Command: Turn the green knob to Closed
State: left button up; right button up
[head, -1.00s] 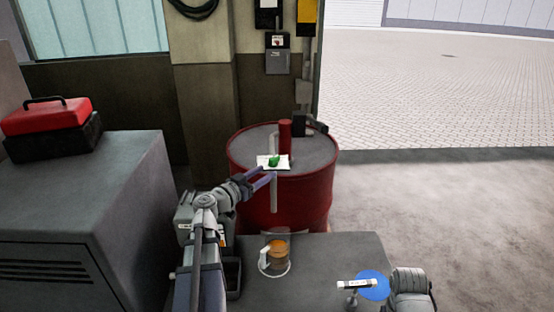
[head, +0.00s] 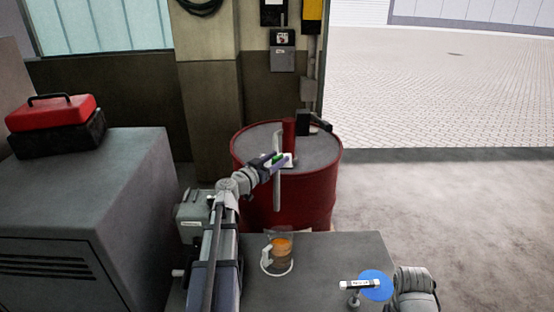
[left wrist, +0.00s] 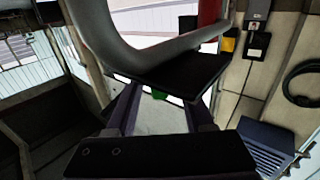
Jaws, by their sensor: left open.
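The green knob (head: 278,157) sits at the pipe fitting on top of the red drum (head: 300,195). It is mostly covered by my left gripper in the head view. My left gripper (head: 274,161) is open at the knob. The knob's lettering cannot be read. My right gripper is not in view.
A grey pipe (head: 278,190) hangs down in front of the drum. Below it, a clear jug (head: 279,252) with amber liquid stands on the grey table (head: 325,260). A blue disc (head: 377,285) lies at the table's right. A red toolbox (head: 50,113) is on the left cabinet.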

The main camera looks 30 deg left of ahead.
pick_arm(q)
jog(key=shift+w, duration=0.1)
jog(key=shift+c, duration=0.4)
grip_shut()
